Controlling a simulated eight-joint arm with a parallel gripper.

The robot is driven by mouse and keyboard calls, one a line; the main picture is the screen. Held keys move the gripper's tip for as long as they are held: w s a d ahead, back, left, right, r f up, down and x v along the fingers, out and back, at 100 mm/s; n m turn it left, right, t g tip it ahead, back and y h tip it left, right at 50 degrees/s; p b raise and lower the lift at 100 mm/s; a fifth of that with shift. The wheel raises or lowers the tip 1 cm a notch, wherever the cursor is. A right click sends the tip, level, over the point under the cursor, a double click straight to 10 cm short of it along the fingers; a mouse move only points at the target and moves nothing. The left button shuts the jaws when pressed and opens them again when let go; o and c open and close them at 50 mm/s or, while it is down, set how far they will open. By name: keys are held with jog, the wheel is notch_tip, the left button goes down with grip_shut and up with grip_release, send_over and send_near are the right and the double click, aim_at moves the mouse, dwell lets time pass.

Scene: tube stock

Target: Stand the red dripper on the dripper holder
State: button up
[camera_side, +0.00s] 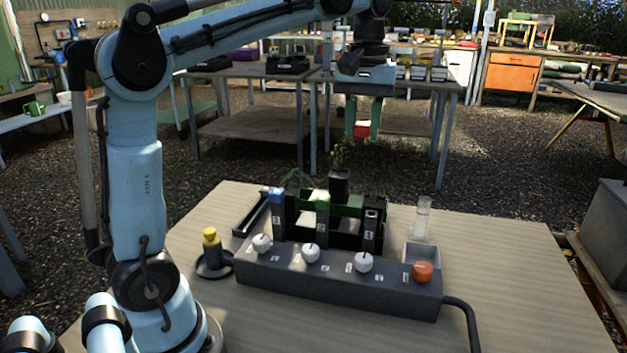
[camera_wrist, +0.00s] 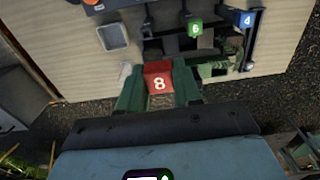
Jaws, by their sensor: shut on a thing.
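The red dripper (camera_side: 361,130) is held in my gripper (camera_side: 362,118), high above the back of the table. In the wrist view the red dripper (camera_wrist: 158,80) shows a white 8 between the green fingers of my gripper (camera_wrist: 159,92). My gripper is shut on it. A dark rack with several posts, which looks like the dripper holder (camera_side: 372,228), stands on the table below. A blue dripper (camera_side: 276,196) tops its left post and a green dripper (camera_side: 322,201) its middle post. The right post has no coloured piece on top.
A grey control box (camera_side: 335,282) with white knobs and an orange knob (camera_side: 423,271) lies in front of the rack. A clear tube (camera_side: 422,218) stands at right beside a pale square tray (camera_side: 422,252). A yellow-topped piece (camera_side: 211,238) stands at left. The table's right side is clear.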

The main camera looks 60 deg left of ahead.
jog(key=s+a, duration=0.4)
jog(key=a, duration=0.6)
jog(key=s+a, duration=0.3)
jog(key=a, duration=0.6)
jog(key=s+a, duration=0.4)
jog(key=a, duration=0.6)
jog(key=shift+d+f, duration=0.2)
jog(key=shift+f, duration=13.25)
jog(key=shift+f, duration=0.35)
jog(key=o, duration=1.1)
notch_tip(320, 180, up, 12)
jog(key=shift+r, duration=0.1)
